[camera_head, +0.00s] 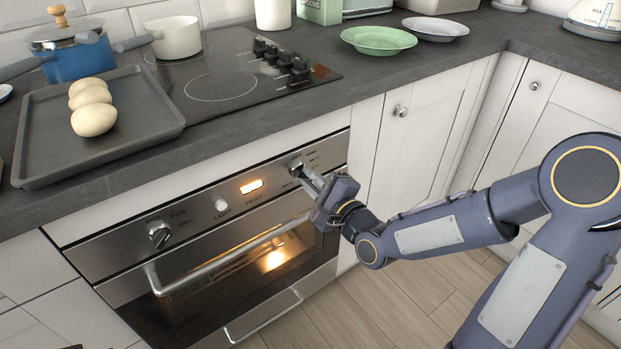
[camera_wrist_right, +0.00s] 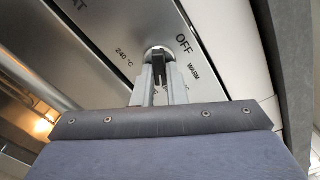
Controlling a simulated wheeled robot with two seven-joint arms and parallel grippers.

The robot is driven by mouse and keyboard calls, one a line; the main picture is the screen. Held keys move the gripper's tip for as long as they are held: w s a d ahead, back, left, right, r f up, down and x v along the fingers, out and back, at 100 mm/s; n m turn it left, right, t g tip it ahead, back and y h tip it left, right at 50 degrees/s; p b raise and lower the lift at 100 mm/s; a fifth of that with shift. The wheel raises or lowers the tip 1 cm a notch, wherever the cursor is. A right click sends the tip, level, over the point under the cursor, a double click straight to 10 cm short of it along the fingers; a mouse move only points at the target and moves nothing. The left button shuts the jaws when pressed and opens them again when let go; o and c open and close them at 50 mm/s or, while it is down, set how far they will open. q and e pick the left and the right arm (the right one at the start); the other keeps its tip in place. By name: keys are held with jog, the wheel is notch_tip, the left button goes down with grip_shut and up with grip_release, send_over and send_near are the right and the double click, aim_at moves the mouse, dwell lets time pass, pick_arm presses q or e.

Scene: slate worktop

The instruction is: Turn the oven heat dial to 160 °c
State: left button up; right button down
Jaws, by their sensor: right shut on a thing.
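The oven heat dial (camera_head: 296,166) is at the right end of the steel control panel. In the right wrist view the dial (camera_wrist_right: 158,52) has a dark grip bar, with OFF and WARM printed to its right and 240 °C to its left. My right gripper (camera_head: 303,174) reaches the dial from the front. In the right wrist view its two fingers (camera_wrist_right: 158,80) are shut on the bar, one on each side. Lower markings are partly hidden by the fingers, and I cannot read the exact setting. My left gripper is not in view.
The oven handle (camera_head: 235,252) runs across the door below the panel. A fan knob (camera_head: 159,236), a light button (camera_head: 221,205) and a lit amber indicator (camera_head: 251,186) lie left of the dial. The worktop edge overhangs above. A baking tray (camera_head: 45,150) holds buns.

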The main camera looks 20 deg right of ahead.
jog(key=c, duration=1.5)
grip_release()
jog(key=shift+o, duration=0.2)
jog(key=p+v, duration=0.1)
jog(key=v, duration=0.7)
